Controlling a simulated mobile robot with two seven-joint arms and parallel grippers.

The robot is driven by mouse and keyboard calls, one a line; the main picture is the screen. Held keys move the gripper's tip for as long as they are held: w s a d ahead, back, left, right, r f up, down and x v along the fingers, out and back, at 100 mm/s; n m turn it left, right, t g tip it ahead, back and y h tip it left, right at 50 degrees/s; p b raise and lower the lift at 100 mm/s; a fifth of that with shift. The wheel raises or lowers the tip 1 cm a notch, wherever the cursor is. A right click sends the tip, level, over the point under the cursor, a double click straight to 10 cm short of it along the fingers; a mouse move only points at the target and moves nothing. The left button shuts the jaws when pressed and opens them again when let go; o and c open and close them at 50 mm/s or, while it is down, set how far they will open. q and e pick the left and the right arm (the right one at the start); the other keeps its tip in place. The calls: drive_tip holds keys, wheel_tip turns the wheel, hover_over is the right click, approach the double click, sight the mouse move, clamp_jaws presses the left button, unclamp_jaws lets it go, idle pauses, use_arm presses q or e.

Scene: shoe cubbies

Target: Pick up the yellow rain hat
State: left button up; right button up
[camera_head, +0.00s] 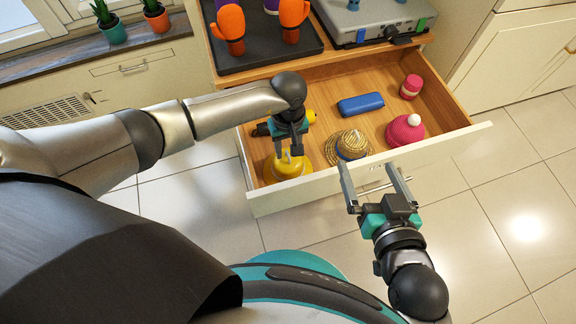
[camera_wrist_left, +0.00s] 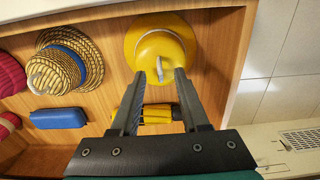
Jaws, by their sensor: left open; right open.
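The yellow rain hat (camera_head: 285,172) lies in the open drawer at its near left corner. In the left wrist view the hat (camera_wrist_left: 165,38) shows its round brim and a raised tab on the crown. My left gripper (camera_head: 290,153) is open and points down above the hat. In the left wrist view the open fingertips (camera_wrist_left: 159,74) are at the hat's near edge, on either side of the tab's lower end. I cannot tell whether they touch it. My right gripper (camera_head: 367,169) is open and empty at the drawer's front, by the handle.
The wooden drawer (camera_head: 323,100) also holds a straw hat (camera_head: 352,144), a pink hat (camera_head: 404,131), a blue case (camera_head: 360,105), a pink cylinder (camera_head: 411,86) and a yellow-black item (camera_wrist_left: 155,113) under my left gripper. Orange gloves (camera_head: 230,25) stand on a black tray above.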

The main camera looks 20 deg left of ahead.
use_arm(q)
drive_tip(key=shift+f, duration=0.4)
clamp_jaws()
idle(1.4)
